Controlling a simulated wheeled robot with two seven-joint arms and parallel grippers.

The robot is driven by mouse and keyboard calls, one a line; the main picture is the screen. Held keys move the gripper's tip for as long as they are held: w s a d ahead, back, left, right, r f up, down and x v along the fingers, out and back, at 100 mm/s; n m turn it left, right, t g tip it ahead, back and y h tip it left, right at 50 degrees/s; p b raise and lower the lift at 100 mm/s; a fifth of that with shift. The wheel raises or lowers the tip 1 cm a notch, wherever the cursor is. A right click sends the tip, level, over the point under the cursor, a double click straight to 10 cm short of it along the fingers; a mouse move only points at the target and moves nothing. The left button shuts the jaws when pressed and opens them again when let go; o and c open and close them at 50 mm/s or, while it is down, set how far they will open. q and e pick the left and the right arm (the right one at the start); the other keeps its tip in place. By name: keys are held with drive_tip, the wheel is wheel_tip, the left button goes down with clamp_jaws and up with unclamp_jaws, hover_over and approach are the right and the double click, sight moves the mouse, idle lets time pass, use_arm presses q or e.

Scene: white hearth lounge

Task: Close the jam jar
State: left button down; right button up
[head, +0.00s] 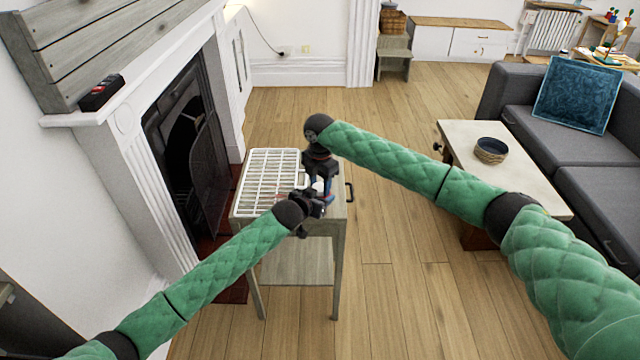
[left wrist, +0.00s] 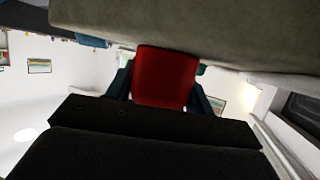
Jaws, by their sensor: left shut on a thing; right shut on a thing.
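The jam jar shows as a red body (left wrist: 165,78) between the two dark fingers in the left wrist view. My left gripper (head: 321,198) is shut on it, over the right part of the small grey side table (head: 297,272). In the head view the jar is mostly hidden by my grippers. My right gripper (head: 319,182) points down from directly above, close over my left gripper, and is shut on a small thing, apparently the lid. The lid itself is hidden, so I cannot tell whether it touches the jar.
A white wire rack (head: 268,180) covers the left part of the table top. The fireplace (head: 185,130) stands close at the left. A low table (head: 470,150) with a dark bowl (head: 490,150) and a grey sofa (head: 590,150) are at the right. Wooden floor lies free between.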

drive_tip(key=m, duration=0.3)
drive_tip(key=shift+a+m, duration=0.1)
drive_tip(key=shift+m, duration=0.3)
drive_tip(key=m, duration=0.3)
drive_tip(key=o, duration=1.1)
drive_tip(key=shift+r, duration=2.25)
drive_tip(key=shift+c, duration=0.4)
